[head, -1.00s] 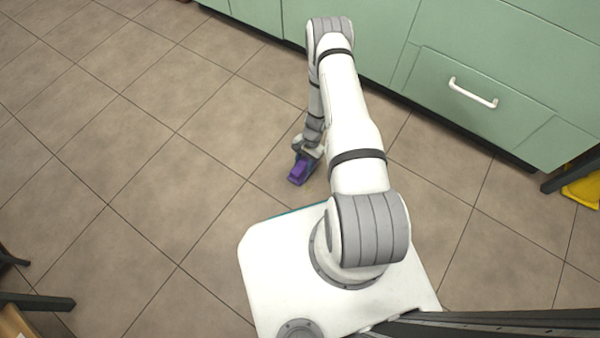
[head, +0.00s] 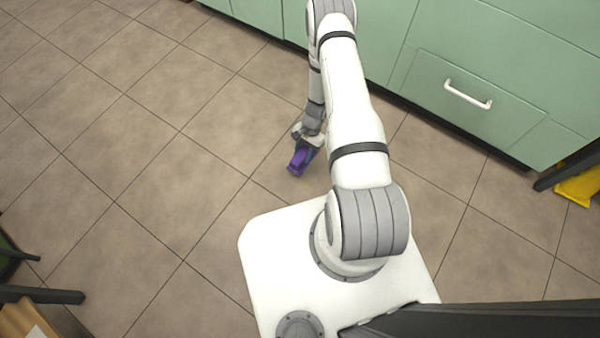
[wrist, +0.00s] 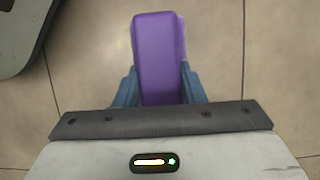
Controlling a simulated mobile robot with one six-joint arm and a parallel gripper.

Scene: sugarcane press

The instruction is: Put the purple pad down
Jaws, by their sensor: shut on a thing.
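The purple pad (wrist: 158,55) is a long block held between the blue fingers of my gripper (wrist: 158,88) in the wrist view. My gripper is shut on it. In the head view the purple pad (head: 298,161) hangs at the end of my gripper (head: 304,150), over the tiled floor. It lies in front of the green cabinets and just beyond my white base. I cannot tell from these views how far the pad is above the floor.
Green cabinets (head: 487,75) with a white handle (head: 468,95) run along the back right. A yellow object (head: 578,188) stands at the right edge. Dark legs (head: 40,295) and a wooden piece (head: 22,322) show at lower left. The tiled floor (head: 140,150) on the left is clear.

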